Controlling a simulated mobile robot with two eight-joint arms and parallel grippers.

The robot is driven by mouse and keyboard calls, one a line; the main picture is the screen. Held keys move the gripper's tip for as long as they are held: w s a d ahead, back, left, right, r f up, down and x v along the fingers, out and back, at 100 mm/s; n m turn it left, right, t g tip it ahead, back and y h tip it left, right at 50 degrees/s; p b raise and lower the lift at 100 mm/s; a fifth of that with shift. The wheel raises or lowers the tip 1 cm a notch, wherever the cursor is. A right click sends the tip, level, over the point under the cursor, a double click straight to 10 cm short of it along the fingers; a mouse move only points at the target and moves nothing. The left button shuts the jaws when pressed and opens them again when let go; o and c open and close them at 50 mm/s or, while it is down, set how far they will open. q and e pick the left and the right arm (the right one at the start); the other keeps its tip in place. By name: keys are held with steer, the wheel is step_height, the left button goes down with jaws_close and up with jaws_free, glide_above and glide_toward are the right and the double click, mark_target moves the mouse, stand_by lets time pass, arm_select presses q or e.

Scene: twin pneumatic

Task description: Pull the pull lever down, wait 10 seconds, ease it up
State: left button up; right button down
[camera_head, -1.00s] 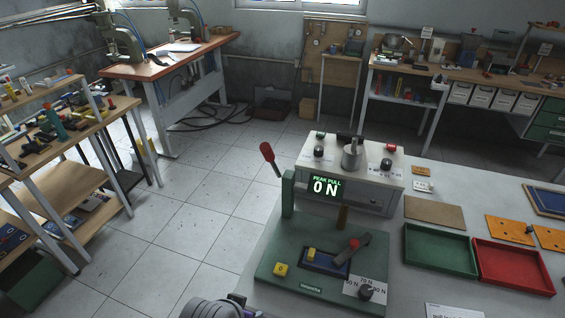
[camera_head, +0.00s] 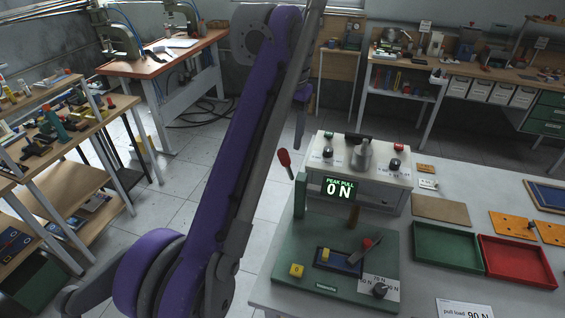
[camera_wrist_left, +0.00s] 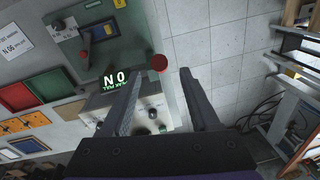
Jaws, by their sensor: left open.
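The pull lever has a red knob (camera_head: 284,157) on a thin rod beside the green post (camera_head: 299,196) at the left of the green-based press. It stands raised and tilted to the left. The display (camera_head: 339,189) reads PEAK PULL 0 N. My left gripper (camera_head: 299,135) is partly visible just above and right of the knob. In the left wrist view its two dark fingers (camera_wrist_left: 159,76) are apart and empty. The red knob (camera_wrist_left: 158,63) shows near the gap's far end, just beyond the fingertips; contact is not visible. My right gripper is out of view.
The grey control box (camera_head: 370,178) carries a metal cylinder and knobs. Green (camera_head: 447,266) and red (camera_head: 517,281) trays lie at the right of the table. Floor left of the table is open.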

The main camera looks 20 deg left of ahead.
mark_target(282, 164)
arm_select(q)
steer(key=shift+w+d+r, duration=0.15)
steer(key=shift+w+r, duration=0.1)
steer(key=shift+r, duration=0.1)
steer(key=f+b, duration=0.1)
steer(key=f, duration=0.2)
steer(key=f+b, duration=0.1)
steer(key=f, duration=0.2)
steer(key=a+f+b, duration=0.1)
steer(key=f+b, duration=0.1)
steer(key=f, duration=0.2)
steer(key=shift+f, duration=0.35)
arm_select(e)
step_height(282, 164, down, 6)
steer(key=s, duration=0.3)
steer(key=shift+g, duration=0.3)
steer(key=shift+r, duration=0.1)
arm_select(q)
jaws_close()
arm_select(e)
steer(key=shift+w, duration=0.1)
